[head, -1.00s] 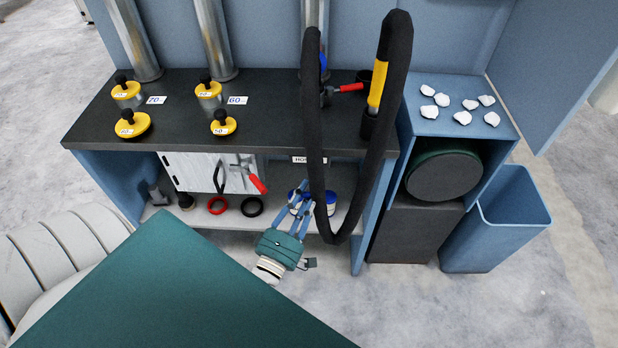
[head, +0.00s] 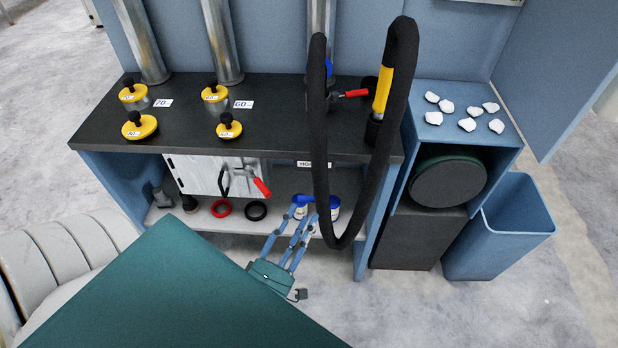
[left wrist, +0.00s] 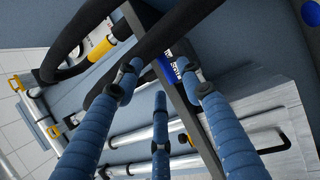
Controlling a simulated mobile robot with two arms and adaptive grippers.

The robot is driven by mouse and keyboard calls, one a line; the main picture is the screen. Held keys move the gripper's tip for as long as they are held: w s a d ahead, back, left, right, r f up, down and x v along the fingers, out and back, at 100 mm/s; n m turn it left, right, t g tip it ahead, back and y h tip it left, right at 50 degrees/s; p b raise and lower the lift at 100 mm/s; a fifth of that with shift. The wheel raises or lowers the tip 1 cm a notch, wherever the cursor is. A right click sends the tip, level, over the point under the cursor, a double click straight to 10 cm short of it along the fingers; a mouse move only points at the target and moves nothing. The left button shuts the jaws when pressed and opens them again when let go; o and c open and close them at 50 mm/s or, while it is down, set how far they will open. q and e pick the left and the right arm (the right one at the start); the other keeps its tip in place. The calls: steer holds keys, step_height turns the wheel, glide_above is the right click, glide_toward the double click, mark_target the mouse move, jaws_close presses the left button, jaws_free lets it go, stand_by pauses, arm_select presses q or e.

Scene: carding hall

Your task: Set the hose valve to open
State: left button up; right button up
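The hose valve's red lever (head: 353,93) sticks out sideways to the right from the foot of the right-hand metal pipe (head: 320,40), just above the dark bench top. The black hose (head: 321,140) hangs in a loop in front and hides part of the valve body. My left gripper (head: 304,212) is low in front of the bench, beside the hose loop and well below the valve. Its fingers are spread and hold nothing that I can see. In the left wrist view the fingers (left wrist: 160,75) are apart, with dark hose crossing beyond them. My right gripper is out of view.
Yellow caps (head: 141,127) stand on the bench top (head: 280,125). The shelf below holds a red ring (head: 222,208), a black ring (head: 256,210) and blue-and-white tins (head: 334,208). A blue bin (head: 500,235) stands right.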

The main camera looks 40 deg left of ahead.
arm_select(q)
steer(key=v, duration=0.6)
steer(key=shift+w, duration=0.1)
stand_by(0.3)
